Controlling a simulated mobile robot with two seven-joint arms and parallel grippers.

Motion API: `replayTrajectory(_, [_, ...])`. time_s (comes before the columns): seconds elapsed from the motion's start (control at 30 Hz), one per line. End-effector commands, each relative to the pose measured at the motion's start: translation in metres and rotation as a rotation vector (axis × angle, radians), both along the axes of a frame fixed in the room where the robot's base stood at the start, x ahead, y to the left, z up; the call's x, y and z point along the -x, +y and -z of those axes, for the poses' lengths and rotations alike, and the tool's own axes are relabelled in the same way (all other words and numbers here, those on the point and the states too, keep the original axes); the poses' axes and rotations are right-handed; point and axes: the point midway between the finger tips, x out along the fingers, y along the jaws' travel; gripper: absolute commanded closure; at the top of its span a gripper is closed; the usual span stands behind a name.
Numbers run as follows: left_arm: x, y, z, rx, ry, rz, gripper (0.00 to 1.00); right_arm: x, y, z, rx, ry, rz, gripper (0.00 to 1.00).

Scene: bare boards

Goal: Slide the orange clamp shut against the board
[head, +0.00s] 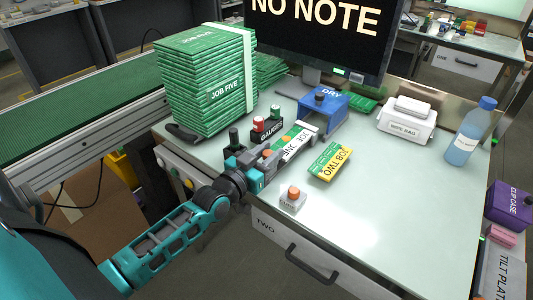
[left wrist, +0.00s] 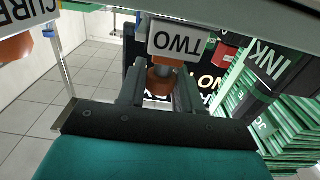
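The JOB ONE board (head: 293,146) lies in a grey fixture on the pale table. Orange pieces show along its near left side, one (head: 267,153) at my left gripper and one (head: 286,139) farther back. My left gripper (head: 263,160) is low at the fixture's near end. In the left wrist view its two fingers (left wrist: 160,88) stand on either side of an orange clamp piece (left wrist: 160,80), below a white TWO plate (left wrist: 178,40). I cannot tell whether the fingers press on it. The fixture's near end is partly hidden by the gripper. My right gripper is not in view.
A tall stack of JOB FIVE boards (head: 208,80) stands back left. Behind the fixture are a small bottle rack (head: 266,132) and a blue DRY box (head: 322,110). The front right table is clear.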

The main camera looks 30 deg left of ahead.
Motion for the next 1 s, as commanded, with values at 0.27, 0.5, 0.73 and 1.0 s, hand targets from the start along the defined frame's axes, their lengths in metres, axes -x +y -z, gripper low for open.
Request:
replayTrajectory(0.27, [-0.002, 0.0, -0.003, 0.0, -0.008, -0.001, 0.45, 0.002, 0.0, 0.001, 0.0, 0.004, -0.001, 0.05])
replayTrajectory(0.5, [0.0, 0.0, -0.002, -0.001, -0.005, 0.0, 0.45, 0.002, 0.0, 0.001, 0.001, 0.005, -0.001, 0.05])
replayTrajectory(0.73, [0.026, 0.002, -0.002, -0.001, -0.002, 0.001, 0.45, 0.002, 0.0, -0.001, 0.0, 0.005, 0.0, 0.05])
replayTrajectory(1.0, [0.078, 0.006, -0.002, -0.001, -0.002, 0.0, 0.45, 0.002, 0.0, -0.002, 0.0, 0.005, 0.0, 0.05])
